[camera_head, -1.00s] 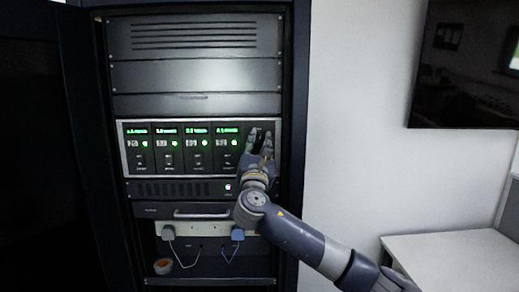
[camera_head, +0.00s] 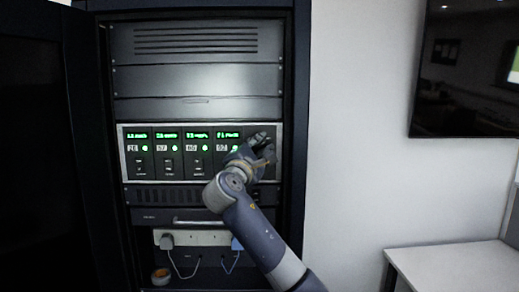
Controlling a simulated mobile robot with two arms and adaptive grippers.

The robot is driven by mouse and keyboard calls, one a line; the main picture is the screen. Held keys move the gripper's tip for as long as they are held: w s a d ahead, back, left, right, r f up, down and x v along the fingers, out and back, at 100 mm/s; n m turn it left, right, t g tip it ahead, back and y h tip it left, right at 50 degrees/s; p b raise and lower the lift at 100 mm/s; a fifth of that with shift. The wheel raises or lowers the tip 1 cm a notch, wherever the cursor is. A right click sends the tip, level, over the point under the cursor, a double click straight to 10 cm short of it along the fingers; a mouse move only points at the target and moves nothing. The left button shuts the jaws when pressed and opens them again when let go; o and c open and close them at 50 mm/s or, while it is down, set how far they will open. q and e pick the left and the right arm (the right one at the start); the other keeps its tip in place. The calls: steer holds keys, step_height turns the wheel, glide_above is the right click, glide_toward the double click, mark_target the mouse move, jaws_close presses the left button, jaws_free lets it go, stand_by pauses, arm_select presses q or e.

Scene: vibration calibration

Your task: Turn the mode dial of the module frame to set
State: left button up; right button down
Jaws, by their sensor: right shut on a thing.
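The module frame (camera_head: 121,152) is a pale-rimmed panel in the rack, with several dark modules that show green text and green lights. My right gripper (camera_head: 262,143) is at the right end of the frame, in front of its last section. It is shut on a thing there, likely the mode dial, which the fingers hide. My right arm comes up from the bottom and covers the lower right of the frame. My left gripper is not in view.
The dark rack (camera_head: 298,120) encloses the frame, with blank and vented panels above. Below are a drawer handle (camera_head: 197,220), a power strip (camera_head: 200,238) with plugs and cables, and a tape roll (camera_head: 160,276). A white table (camera_head: 450,265) stands at right, under a wall screen (camera_head: 465,70).

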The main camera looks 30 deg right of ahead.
steer(key=shift+m, duration=0.3)
steer(key=c, duration=1.5)
jaws_free()
steer(key=shift+s+a, duration=0.1)
steer(key=v, duration=1.1)
steer(key=shift+s+a, duration=0.25)
steer(key=shift+a, duration=0.05)
steer(key=shift+f, duration=0.1)
